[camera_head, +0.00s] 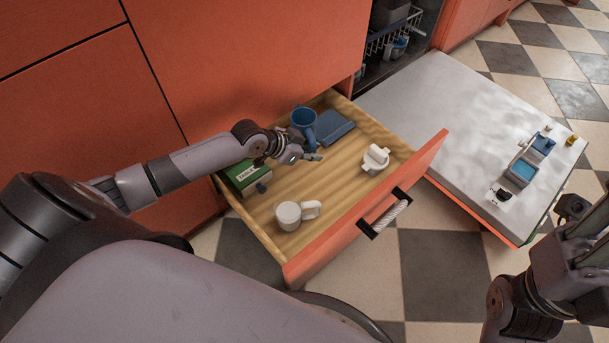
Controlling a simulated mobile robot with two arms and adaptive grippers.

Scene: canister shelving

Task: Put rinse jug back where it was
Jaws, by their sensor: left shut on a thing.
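A blue jug (303,116), which I take as the rinse jug, is at the back of the open wooden drawer (335,181). Its mouth faces up and its handle side is toward me. My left gripper (312,154) reaches over the drawer from the left and is shut on the jug's handle side; the fingers hide part of the grip. I cannot tell whether the jug touches the drawer floor. My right gripper (588,212) is at the right edge, away from the drawer, partly cut off, and its jaw opening is unclear.
In the drawer are a dark blue box (335,127), a green box (248,177), a white mug (289,216) and a white item (376,159). The drawer's middle is clear. An open dishwasher door (450,120) lies to the right, with a blue-lidded dispenser (523,171).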

